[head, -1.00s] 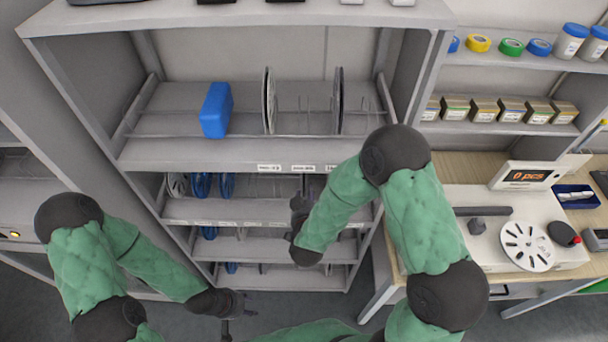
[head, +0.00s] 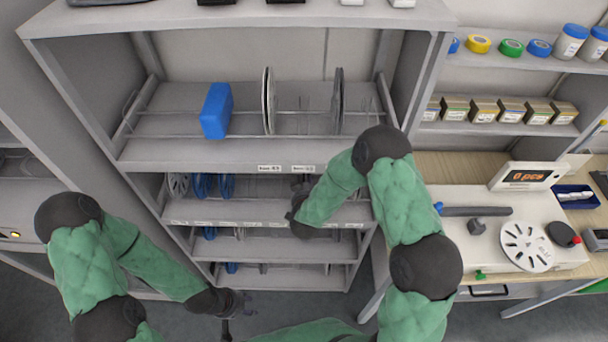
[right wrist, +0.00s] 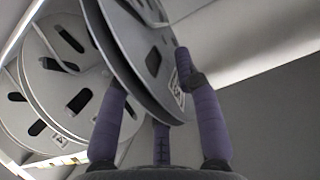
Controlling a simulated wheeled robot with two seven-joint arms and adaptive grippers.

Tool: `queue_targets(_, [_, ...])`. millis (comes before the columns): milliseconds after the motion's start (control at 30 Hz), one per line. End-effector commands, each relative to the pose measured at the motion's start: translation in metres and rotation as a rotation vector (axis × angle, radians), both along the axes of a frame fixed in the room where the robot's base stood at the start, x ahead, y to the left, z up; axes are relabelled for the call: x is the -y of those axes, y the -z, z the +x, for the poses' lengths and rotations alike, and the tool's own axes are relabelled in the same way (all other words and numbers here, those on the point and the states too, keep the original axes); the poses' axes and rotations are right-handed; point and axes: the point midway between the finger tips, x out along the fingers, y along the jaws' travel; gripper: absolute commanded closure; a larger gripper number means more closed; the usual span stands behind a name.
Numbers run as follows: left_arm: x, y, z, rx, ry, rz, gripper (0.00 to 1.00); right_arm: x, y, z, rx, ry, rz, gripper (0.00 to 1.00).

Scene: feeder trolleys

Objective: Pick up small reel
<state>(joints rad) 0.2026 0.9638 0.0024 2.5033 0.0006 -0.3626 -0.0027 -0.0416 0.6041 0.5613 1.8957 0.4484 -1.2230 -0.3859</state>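Small reels stand upright in a row on the second shelf, with blue ones (head: 203,185) and a light one (head: 178,185) at its left. My right gripper (head: 300,197) reaches into that shelf's right part, and my arm hides most of it. In the right wrist view a grey reel (right wrist: 135,60) with two slotted flanges and a small label reaches between the spread fingers of my right gripper (right wrist: 150,85). The right fingertip is close to its flange; contact is unclear. Another grey reel (right wrist: 62,95) is just left. My left gripper (head: 232,312) is open and empty, low in front of the rack.
Two large reels (head: 268,101) (head: 337,101) and a blue block (head: 215,111) stand on the upper shelf. Its front edge (head: 240,166) lies above my right gripper. At right, a bench holds a counting device (head: 480,235) with a white reel (head: 526,246) and a display (head: 524,176).

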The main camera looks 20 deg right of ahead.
Motion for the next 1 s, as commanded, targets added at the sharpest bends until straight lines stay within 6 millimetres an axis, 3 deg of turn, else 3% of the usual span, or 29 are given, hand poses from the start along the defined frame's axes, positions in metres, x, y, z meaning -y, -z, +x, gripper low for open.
queue_targets(267, [0.000,0.000,0.000,0.000,0.000,0.000,0.60,0.001,0.002,0.003,0.000,-0.001,0.000,0.67])
queue_targets(400, [0.000,0.000,0.000,0.000,0.000,0.000,0.60,0.001,0.001,0.003,0.000,0.000,0.000,1.00])
queue_targets(767, [0.000,0.000,0.000,0.000,0.000,0.000,0.60,0.001,0.000,0.003,0.001,0.000,0.001,1.00])
queue_targets(1000, [0.000,0.000,0.000,0.000,0.000,0.000,0.60,0.001,-0.011,0.004,0.003,0.001,0.001,1.00])
